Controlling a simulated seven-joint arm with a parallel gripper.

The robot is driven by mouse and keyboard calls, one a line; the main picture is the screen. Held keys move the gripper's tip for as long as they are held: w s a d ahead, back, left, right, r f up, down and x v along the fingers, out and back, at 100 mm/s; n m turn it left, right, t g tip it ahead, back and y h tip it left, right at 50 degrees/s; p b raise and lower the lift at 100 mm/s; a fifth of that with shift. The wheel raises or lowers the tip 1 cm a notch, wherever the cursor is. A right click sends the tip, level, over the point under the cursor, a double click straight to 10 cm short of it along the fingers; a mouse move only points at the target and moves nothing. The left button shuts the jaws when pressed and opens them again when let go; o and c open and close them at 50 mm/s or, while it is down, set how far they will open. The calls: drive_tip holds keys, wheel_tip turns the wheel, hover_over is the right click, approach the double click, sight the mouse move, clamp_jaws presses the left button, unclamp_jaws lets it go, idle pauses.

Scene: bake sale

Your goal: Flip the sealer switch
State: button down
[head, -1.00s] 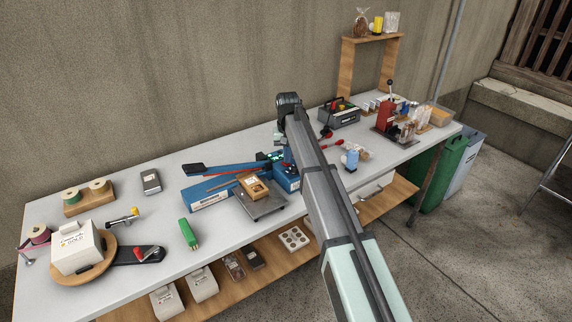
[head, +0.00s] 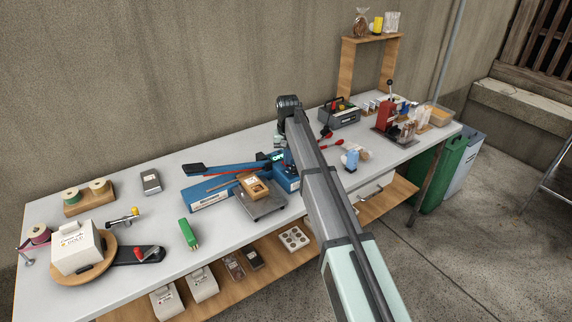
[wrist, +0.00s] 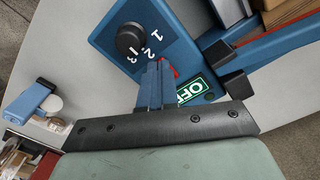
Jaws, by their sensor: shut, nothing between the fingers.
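The blue sealer (head: 212,193) lies on the table with its long arm raised. The wrist view shows its end housing (wrist: 178,40) close up, with a black knob (wrist: 130,39) beside the numbers 1, 2 and 3. A green sign with white letters (wrist: 193,89), partly covered, appears to read OFF. A small red part, apparently the switch (wrist: 174,69), shows right beside my fingertips. My gripper (wrist: 161,66) is shut and empty, pointing down at the housing; I cannot tell whether it touches the switch. In the head view my arm hides much of the sealer's right end.
A scale (head: 265,206) carrying a brown box (head: 255,188) stands in front of the sealer. Red-handled tools (head: 325,131) and a blue item (head: 352,159) lie to the right.

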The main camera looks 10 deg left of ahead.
drive_tip(key=shift+r, duration=3.45)
